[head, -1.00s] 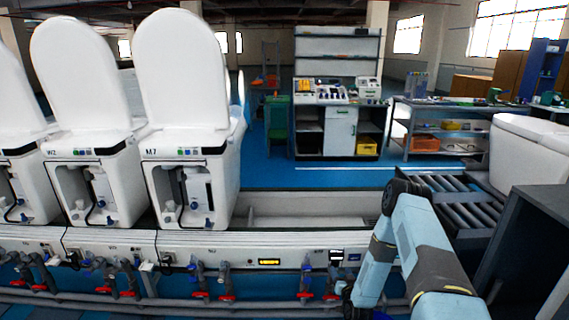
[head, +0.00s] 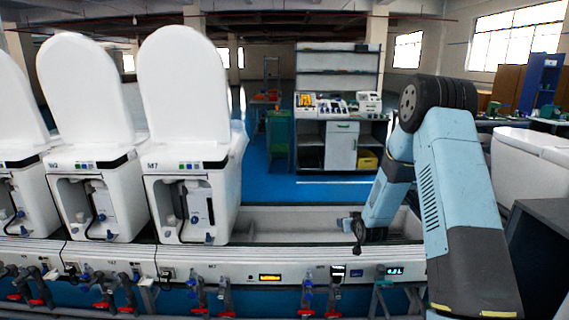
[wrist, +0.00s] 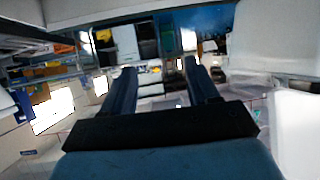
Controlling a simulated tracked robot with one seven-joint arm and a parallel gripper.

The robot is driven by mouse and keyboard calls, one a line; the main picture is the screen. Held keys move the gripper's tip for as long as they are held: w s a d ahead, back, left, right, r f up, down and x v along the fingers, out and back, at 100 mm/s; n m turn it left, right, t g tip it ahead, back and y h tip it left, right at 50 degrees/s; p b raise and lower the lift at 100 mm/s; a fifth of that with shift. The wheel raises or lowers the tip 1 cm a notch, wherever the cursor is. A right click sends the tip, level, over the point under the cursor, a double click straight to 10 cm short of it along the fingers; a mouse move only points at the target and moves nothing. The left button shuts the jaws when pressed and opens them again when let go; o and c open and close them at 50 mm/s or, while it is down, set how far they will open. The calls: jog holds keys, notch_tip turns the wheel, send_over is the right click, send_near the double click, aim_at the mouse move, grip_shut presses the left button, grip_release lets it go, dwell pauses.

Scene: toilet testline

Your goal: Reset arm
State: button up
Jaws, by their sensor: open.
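My blue arm stands at the right of the head view, with its elbow raised high and the forearm slanting down to the left. My gripper (head: 357,234) is small and dark there, close to the front rail of the testline (head: 222,262); I cannot tell whether it touches. In the wrist view my gripper (wrist: 160,70) shows two dark fingers set apart, with nothing between them. The wrist picture looks upside down.
White toilets with raised lids, one marked M7 (head: 190,190), stand on the line at the left. A white tank-like block (head: 530,165) and a dark cabinet (head: 545,240) are at the right. Pipes with red valves (head: 228,313) run below.

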jog(key=s+r+g+h, duration=0.1)
jog(key=s+r+g, duration=0.1)
jog(key=s+r, duration=0.9)
jog(key=s+r+g+h, duration=0.1)
jog(key=s+r, duration=0.6)
jog(key=r, duration=0.7)
jog(key=s+r+g, duration=0.2)
jog(key=s+r, duration=0.2)
jog(key=s, duration=1.1)
jog(key=s+a+r+m+g, duration=0.1)
jog(key=s+r, duration=0.3)
jog(key=s, duration=1.2)
jog(key=shift+s+g, duration=0.15)
jog(key=shift+g, duration=0.35)
